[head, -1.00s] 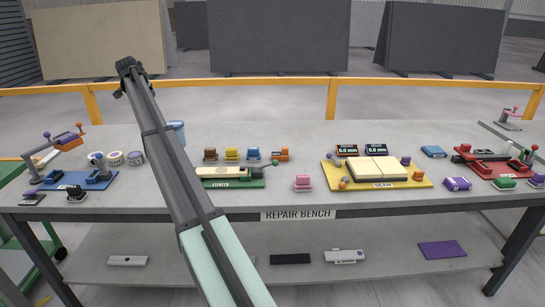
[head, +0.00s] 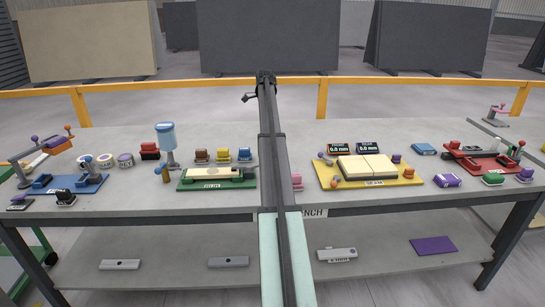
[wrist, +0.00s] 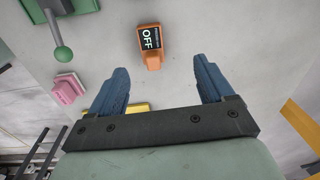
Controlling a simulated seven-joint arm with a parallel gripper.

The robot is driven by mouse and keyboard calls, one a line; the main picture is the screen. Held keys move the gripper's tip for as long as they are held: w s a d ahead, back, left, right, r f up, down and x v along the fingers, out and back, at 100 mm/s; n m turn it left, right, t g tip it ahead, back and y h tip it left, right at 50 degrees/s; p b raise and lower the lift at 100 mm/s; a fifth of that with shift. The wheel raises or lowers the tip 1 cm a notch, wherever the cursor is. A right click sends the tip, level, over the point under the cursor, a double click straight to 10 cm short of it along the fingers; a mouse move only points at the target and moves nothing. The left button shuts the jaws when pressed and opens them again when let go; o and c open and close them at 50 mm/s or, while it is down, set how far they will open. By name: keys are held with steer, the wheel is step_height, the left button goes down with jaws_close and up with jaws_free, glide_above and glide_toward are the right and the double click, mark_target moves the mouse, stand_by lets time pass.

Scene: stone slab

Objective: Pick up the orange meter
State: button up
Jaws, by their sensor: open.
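The orange meter (wrist: 150,45) shows in the wrist view, upper middle, lying on the grey bench top. Its dark display reads OFF. In the head view it cannot be seen, and my arm crosses the middle of the bench there. My gripper (wrist: 160,64) is open and empty, with two blue fingers spread apart. In the wrist picture the meter appears beyond the fingertips, between them and slightly left of centre. I see no contact.
A green fixture (wrist: 65,8) with a ball-ended lever (wrist: 62,54) and a pink block (wrist: 68,90) lie left of the meter in the wrist view. The yellow fixture (head: 410,178) stands right of my arm. Bare bench shows right of the meter.

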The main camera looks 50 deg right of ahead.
steer(key=shift+m+y, duration=0.3)
steer(key=shift+m, duration=0.1)
steer(key=s+f, duration=0.1)
steer(key=f, duration=0.3)
steer(key=s+d+f, duration=0.1)
steer(key=f, duration=0.4)
steer(key=s+f, duration=0.1)
steer(key=f, duration=0.4)
steer(key=shift+s+d+f, duration=0.15)
steer(key=shift+d+f, duration=0.1)
steer(key=shift+d, duration=0.1)
steer(key=shift+c, duration=0.5)
steer(key=c, duration=1.1)
steer(key=shift+r, duration=0.1)
